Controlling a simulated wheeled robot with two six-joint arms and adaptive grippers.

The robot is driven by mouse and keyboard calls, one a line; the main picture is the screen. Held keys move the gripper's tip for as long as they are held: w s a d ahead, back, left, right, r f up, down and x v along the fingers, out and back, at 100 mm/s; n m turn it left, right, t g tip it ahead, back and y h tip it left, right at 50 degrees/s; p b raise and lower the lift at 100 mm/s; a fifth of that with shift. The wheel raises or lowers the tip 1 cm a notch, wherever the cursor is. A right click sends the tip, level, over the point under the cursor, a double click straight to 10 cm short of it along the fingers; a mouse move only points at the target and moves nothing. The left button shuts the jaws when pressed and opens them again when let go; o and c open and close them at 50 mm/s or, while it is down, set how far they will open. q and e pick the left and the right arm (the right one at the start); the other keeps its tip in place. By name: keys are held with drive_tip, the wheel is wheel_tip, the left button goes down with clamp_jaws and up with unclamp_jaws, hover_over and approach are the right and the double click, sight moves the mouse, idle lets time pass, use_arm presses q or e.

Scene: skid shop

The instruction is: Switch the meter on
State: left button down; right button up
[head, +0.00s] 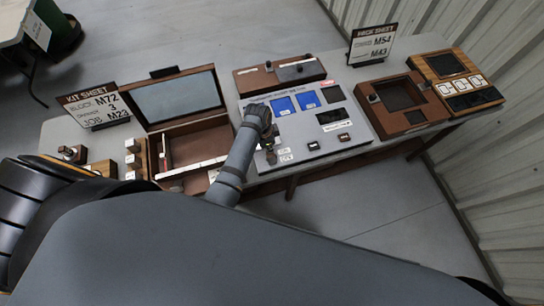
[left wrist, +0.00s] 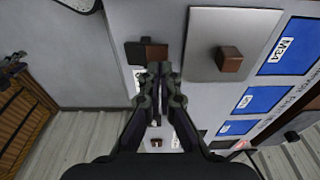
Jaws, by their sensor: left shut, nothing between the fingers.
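A light grey instrument panel (head: 300,130) lies on the bench, with blue plates (head: 282,106) and dark windows (head: 332,116). Which part is the meter, I cannot tell for sure. Small brown switches (head: 344,138) sit along its near side. My left gripper (head: 270,157) points down over the panel's left part. In the left wrist view its fingers (left wrist: 158,72) are shut and empty, with their tips close to a brown and dark switch-like block (left wrist: 150,52). Whether they touch it, I cannot tell. A brown knob (left wrist: 230,60) on a metal plate is to its right. My right gripper is out of view.
An open wooden case (head: 188,133) with a raised lid stands left of the panel. A brown box with knobs (head: 280,73) lies behind it. A brown tray unit (head: 402,103) and a wooden keypad device (head: 457,80) are to the right. Sign cards (head: 97,106) stand on the bench.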

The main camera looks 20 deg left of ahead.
use_arm(q)
drive_tip(key=shift+f+b, duration=0.55)
drive_tip(key=shift+f, duration=0.6)
idle(0.9)
wheel_tip(320, 180, up, 3)
drive_tip(key=p, duration=0.3)
drive_tip(key=shift+f, duration=0.1)
drive_tip(key=shift+r+b, duration=0.3)
drive_tip(key=shift+r, duration=1.85)
